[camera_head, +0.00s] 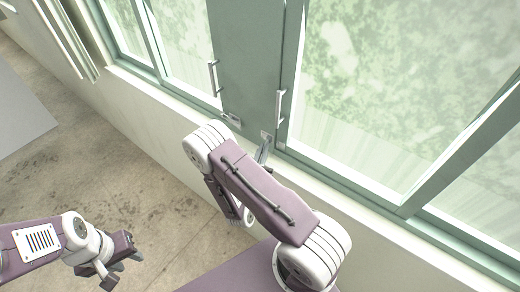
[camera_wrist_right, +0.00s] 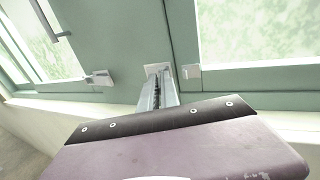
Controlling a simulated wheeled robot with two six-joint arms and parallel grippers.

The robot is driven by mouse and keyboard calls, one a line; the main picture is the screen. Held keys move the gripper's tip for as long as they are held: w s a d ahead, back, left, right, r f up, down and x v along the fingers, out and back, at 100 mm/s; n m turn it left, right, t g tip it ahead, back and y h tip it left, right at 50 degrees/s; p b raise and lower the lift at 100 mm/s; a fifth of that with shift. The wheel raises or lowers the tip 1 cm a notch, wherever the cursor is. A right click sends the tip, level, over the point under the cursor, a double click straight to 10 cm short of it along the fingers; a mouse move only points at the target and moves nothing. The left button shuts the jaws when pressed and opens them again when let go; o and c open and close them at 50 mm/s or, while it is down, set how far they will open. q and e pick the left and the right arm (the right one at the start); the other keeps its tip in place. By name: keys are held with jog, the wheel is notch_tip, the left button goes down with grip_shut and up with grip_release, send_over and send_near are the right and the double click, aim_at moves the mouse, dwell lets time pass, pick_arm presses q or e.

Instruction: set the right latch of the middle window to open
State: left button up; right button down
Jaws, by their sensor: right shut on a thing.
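A grey latch with a pale plate (camera_head: 266,135) sits low on the green frame, by the right edge of the wide green panel (camera_head: 246,60). In the right wrist view its plate (camera_wrist_right: 157,69) shows just beyond my fingertips, and a separate pale catch piece (camera_wrist_right: 190,71) sits to its right. My right gripper (camera_head: 264,150) reaches up to this latch and is shut on it; its fingers (camera_wrist_right: 156,90) hide most of the lever. My left gripper (camera_head: 120,268) hangs low at the left, away from the windows; its jaw opening is unclear.
Another latch (camera_head: 232,120) sits at the panel's lower left, also in the wrist view (camera_wrist_right: 100,78). White upright handles stand at left (camera_head: 213,77) and right (camera_head: 279,107). A pale sill (camera_head: 345,178) runs below the windows. The floor (camera_head: 95,165) at left is clear.

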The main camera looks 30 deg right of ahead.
jog(key=shift+s+d+n+t+y+b, duration=0.15)
jog(key=shift+n+t+y+b, duration=0.9)
jog(key=shift+y, duration=0.25)
jog(key=shift+r, duration=0.15)
jog(key=c, duration=1.7)
grip_release()
jog(key=shift+o, duration=0.4)
jog(key=shift+d, duration=0.15)
jog(key=shift+s, duration=0.1)
